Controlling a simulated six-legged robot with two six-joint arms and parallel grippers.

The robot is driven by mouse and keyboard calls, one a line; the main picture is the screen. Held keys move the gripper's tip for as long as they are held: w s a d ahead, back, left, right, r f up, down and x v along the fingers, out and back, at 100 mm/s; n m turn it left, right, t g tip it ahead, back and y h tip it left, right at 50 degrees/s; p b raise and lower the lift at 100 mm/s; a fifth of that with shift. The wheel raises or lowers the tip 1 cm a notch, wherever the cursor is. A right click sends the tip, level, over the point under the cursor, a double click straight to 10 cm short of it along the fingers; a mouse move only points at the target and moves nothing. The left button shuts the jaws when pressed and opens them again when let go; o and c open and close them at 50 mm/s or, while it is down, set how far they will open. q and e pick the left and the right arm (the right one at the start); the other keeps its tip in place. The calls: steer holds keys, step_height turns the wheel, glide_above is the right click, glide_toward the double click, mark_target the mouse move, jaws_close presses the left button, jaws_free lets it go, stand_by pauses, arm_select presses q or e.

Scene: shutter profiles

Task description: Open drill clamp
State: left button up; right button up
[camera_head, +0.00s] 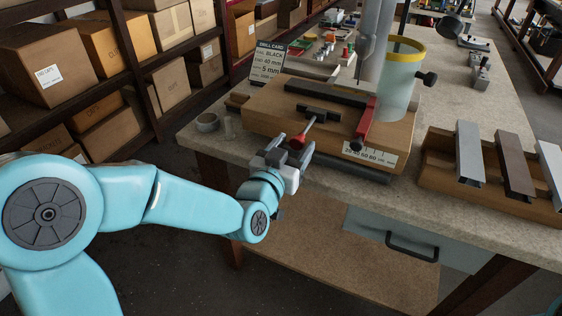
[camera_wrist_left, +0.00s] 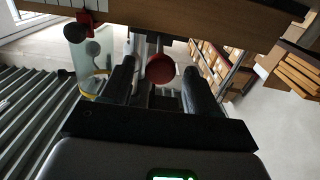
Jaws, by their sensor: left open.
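The drill clamp (camera_head: 318,114) is a black block on a wooden drill base (camera_head: 260,118), with a thin metal lever ending in a red ball knob (camera_head: 297,142). My left gripper (camera_head: 289,149) is open at the front edge of the base, its fingers either side of the knob. In the left wrist view the red knob (camera_wrist_left: 160,68) shows between the two dark fingers of the left gripper (camera_wrist_left: 160,80), with gaps on both sides. I cannot tell how deep it sits between them. My right gripper is not in view.
A red stop (camera_head: 365,122) with a black ball and a ruler stand right of the clamp, near a yellow-rimmed clear guard (camera_head: 397,95). A drill card (camera_head: 267,62) stands behind. A wooden tray (camera_head: 440,172) holds profiles at right. Boxes (camera_head: 45,62) fill shelves at left.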

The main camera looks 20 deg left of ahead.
arm_select(q)
steer(key=s+b, duration=1.1)
steer(key=s, duration=0.5)
steer(key=shift+a, duration=0.25)
